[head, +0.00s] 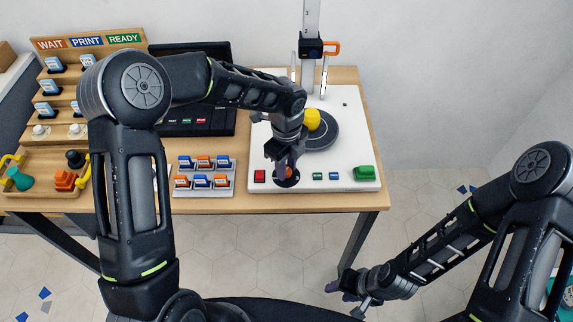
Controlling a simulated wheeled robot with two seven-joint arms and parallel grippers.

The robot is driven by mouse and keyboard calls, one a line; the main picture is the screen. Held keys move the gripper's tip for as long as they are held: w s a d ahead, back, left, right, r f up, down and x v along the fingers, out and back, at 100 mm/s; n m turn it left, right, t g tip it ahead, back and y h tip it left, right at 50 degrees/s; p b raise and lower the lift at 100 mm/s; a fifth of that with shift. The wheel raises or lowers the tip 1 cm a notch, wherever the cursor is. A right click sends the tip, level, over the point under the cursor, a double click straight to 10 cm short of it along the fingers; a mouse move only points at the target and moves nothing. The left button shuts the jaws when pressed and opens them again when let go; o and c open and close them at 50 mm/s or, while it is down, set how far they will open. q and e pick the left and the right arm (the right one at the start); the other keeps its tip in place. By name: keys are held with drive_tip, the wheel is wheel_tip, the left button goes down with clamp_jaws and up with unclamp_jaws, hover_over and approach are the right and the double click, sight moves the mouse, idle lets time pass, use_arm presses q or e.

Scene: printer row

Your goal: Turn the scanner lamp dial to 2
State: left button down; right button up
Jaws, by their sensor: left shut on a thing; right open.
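The scanner (347,151) is a white flat panel at the right end of the table. It has a dark round turntable (326,136) with a yellow object (312,119) on it. My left gripper (287,173) is over the scanner's front edge, shut on the orange dial (291,173), which sits on a dark round base. The gripper hides much of the dial, and its setting cannot be read. My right gripper (347,294) is open and empty, low at the right, off the table.
On the scanner, a red button (259,176) sits left of the dial, small green and blue buttons (326,176) and a green block (364,173) right. A post (310,50) stands behind. A tray of blue and orange blocks (204,192) is at left. Floor at right is mostly clear.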

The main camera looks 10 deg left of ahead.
use_arm(q)
drive_tip(key=shift+m, duration=0.5)
drive_tip(key=c, duration=1.1)
unclamp_jaws()
drive_tip(key=shift+r, duration=0.15)
wheel_tip(320, 180, up, 8)
drive_tip(key=shift+f+b, duration=0.2)
drive_tip(key=shift+b, duration=0.1)
